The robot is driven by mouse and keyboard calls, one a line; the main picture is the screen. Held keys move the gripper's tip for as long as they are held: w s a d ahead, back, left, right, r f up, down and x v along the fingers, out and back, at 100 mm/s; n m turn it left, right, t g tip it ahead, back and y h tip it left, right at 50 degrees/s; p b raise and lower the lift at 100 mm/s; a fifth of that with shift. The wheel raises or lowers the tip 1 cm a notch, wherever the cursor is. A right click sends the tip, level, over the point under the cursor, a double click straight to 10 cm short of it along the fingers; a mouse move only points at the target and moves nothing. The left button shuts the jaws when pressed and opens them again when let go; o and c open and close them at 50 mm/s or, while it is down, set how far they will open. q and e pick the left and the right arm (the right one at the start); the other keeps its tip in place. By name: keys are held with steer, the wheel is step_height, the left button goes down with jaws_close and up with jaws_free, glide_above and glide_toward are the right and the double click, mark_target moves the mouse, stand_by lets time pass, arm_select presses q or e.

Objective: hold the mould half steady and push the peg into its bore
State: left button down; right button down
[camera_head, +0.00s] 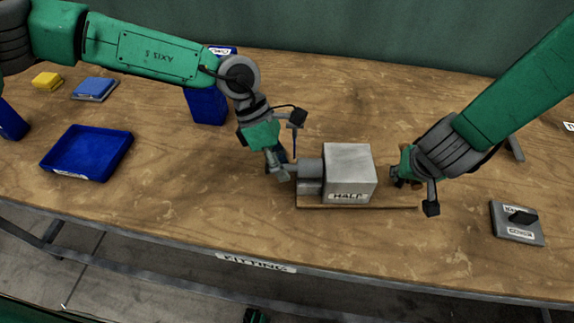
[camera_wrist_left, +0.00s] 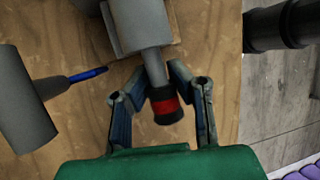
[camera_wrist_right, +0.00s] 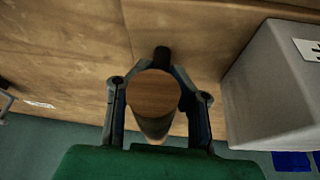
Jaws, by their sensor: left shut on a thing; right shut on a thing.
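The grey mould half (camera_head: 348,170), labelled HALF, stands on a thin wooden board; it also shows in the right wrist view (camera_wrist_right: 270,90). My right gripper (camera_head: 400,172), right of the block, is shut on a wooden-faced cylinder (camera_wrist_right: 153,93). The bore is hidden.
The wooden board (camera_head: 390,207) extends right of the block. A labelled grey plate with a black knob (camera_head: 518,222) is at right. The table front between is clear.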

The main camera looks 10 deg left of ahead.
arm_select(q)
steer(key=shift+s+a, duration=0.15)
steer(key=shift+a, duration=0.7)
steer(key=shift+w+d, duration=0.15)
steer(key=shift+d, duration=0.6)
steer(key=shift+w+d, duration=0.15)
steer(key=shift+d, duration=0.55)
stand_by(0.8)
steer(key=c, duration=1.4)
jaws_free()
steer(key=v, duration=1.2)
steer(key=shift+a, duration=0.1)
